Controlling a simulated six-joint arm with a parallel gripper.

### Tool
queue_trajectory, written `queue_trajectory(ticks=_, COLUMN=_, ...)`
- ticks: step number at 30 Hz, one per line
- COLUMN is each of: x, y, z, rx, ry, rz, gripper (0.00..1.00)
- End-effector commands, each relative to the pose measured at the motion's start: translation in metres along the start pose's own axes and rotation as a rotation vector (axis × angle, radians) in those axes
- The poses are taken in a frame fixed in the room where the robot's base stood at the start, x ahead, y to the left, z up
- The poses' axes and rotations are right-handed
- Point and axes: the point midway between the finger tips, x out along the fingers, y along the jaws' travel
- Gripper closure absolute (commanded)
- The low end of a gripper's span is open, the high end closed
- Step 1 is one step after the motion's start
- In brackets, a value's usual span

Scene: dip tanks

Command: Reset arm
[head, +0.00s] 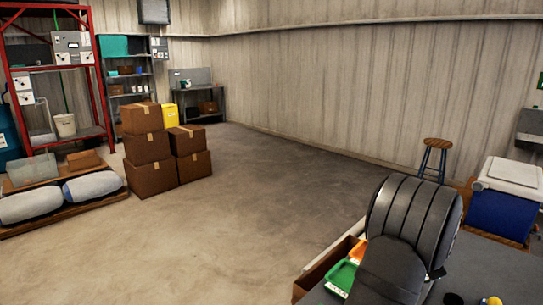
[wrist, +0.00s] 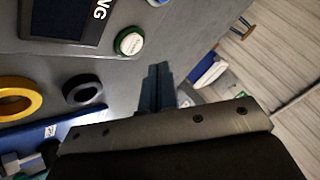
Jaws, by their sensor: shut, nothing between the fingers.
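My gripper (wrist: 158,72) shows in the wrist view with its two dark fingers together and nothing between them. It points over a grey work surface (wrist: 190,25). My arm fills the lower right of the head view, and the gripper itself does not show there. A yellow ring (wrist: 18,98) and a black ring (wrist: 84,91) lie on the surface to the left of the fingers. A round white-and-green piece (wrist: 130,40) is left of and beyond the fingertips.
Green (head: 342,278) and orange (head: 359,250) trays sit beside my arm. Cardboard boxes (head: 152,178) and a red rack (head: 8,75) stand at the left. The middle floor is clear.

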Motion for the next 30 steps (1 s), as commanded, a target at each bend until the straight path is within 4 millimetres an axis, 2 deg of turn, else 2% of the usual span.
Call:
queue_trajectory(ticks=9, x=-0.046, y=-0.033, z=-0.034, rx=-0.001, ry=0.004, rz=-0.002, gripper=1.0)
queue_trajectory(ticks=17, x=-0.064, y=-0.008, z=-0.03, rx=-0.14, ry=-0.114, rz=0.092, gripper=1.0)
queue_trajectory(ticks=30, x=-0.108, y=0.029, z=-0.026, rx=-0.356, ry=-0.325, rz=0.217, gripper=1.0)
